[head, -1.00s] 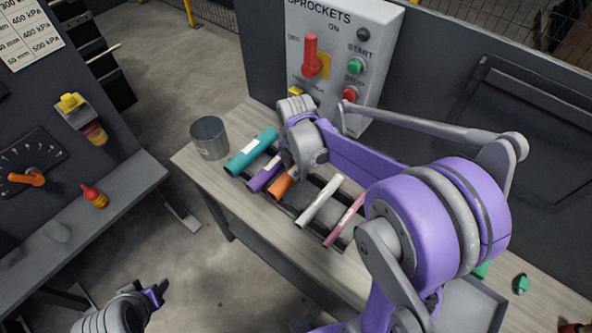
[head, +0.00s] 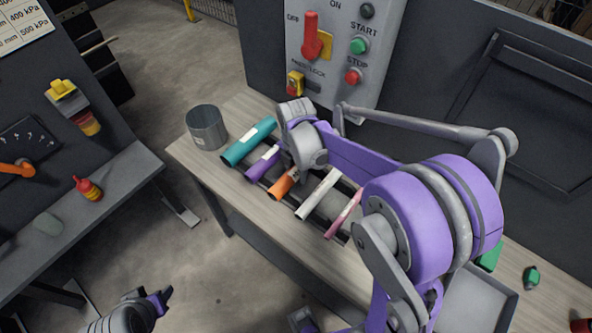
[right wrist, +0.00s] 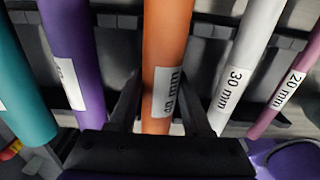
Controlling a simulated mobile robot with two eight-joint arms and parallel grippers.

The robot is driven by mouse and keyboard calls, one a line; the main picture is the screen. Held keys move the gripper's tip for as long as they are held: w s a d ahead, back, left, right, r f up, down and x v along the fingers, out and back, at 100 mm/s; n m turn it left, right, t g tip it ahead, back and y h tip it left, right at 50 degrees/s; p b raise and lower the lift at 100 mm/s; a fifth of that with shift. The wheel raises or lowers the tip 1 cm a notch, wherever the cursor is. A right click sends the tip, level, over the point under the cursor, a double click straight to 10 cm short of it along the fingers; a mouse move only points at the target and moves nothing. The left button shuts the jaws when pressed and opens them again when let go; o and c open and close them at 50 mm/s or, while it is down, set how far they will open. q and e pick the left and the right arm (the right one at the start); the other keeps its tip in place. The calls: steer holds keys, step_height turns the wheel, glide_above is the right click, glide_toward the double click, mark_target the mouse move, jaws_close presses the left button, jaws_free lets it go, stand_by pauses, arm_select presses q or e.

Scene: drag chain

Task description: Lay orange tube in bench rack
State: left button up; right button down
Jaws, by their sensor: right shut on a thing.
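The orange tube (head: 283,184) lies in the dark bench rack (head: 266,184), between the purple tube (head: 263,163) and the white tube (head: 318,194). In the right wrist view the orange tube (right wrist: 166,60) runs lengthwise down the middle, with its label partly showing. My right gripper (right wrist: 160,112) is shut on the orange tube, one finger on each side of it. In the head view my right wrist hides the tube's far end and the fingers. My left gripper (head: 160,299) is low at the left, over the floor and away from the bench; its jaw opening is unclear.
A teal tube (head: 248,141) and a pink tube (head: 344,214) also lie in the rack. A grey metal cup (head: 206,128) stands at the bench's left end. A control panel (head: 345,45) rises behind the rack. A grey tray (head: 478,305) is at the right.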

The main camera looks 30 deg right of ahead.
steer(key=shift+c, duration=1.3)
jaws_free()
steer(key=shift+r, duration=0.1)
step_height(320, 180, up, 11)
steer(key=shift+f+p, duration=0.1)
steer(key=shift+p, duration=0.35)
steer(key=s+a+f+m+t, duration=0.2)
steer(key=s+m, duration=0.5)
steer(key=m, duration=0.4)
steer(key=s+a+f+m+t, duration=0.2)
steer(key=s+a+m+t, duration=0.1)
steer(key=s+m, duration=0.5)
steer(key=a+m, duration=0.1)
steer(key=m, duration=0.2)
steer(key=shift+s+a+f, duration=0.25)
steer(key=shift+a+f, duration=0.05)
steer(key=shift+a, duration=0.1)
